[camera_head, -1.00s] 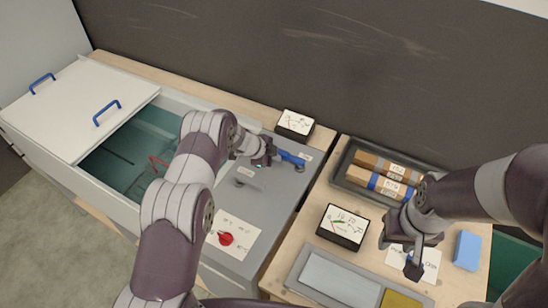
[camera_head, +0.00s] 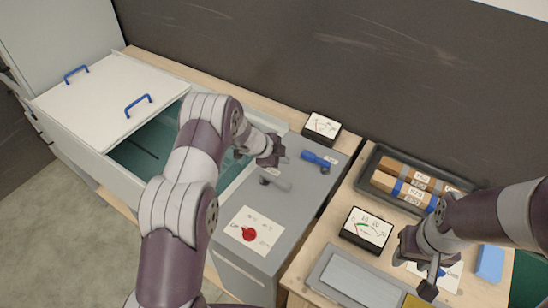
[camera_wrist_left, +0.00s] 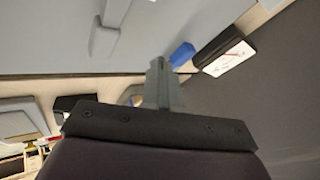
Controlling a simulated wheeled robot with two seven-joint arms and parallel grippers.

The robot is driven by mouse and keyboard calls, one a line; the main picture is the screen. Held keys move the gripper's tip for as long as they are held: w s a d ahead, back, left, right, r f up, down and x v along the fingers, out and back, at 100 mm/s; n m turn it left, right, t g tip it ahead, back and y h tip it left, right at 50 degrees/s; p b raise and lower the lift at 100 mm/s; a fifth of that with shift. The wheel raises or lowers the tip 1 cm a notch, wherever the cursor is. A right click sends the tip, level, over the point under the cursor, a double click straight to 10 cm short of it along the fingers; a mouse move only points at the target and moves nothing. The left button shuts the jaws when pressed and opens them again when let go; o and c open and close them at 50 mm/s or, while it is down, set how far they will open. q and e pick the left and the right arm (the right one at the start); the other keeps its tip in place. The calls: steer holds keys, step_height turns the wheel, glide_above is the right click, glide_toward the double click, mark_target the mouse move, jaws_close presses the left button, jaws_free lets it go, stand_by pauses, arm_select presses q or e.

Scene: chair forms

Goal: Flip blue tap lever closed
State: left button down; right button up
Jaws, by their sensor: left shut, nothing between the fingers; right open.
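The blue tap lever (camera_head: 317,158) lies on the grey counter panel, beside a small white label. It points toward the left, roughly along the panel's back edge. My left gripper (camera_head: 279,152) is shut and empty, a little to the left of the lever and apart from it. In the left wrist view, the shut fingers (camera_wrist_left: 162,84) show in the middle, with part of the blue lever (camera_wrist_left: 182,54) just beyond them. My right gripper (camera_head: 428,285) is open over a white card on the wooden table.
A grey spout-like fitting (camera_head: 277,181) and a red knob (camera_head: 249,234) are on the panel. A gauge (camera_head: 322,128) stands behind the lever, another (camera_head: 366,230) on the table. A dark tray (camera_head: 375,155) holds brown blocks. A white-lidded tank (camera_head: 105,100) is at left.

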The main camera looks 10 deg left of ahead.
arm_select(q)
steer(key=shift+s+a+r, duration=0.1)
steer(key=shift+a+r, duration=0.25)
steer(key=shift+r, duration=0.25)
steer(key=shift+s+a+r, duration=0.1)
steer(key=shift+a+r, duration=0.25)
steer(key=shift+r, duration=0.2)
arm_select(e)
steer(key=shift+w+d+f, duration=0.2)
steer(key=shift+w+f, duration=0.15)
steer(key=shift+w, duration=0.15)
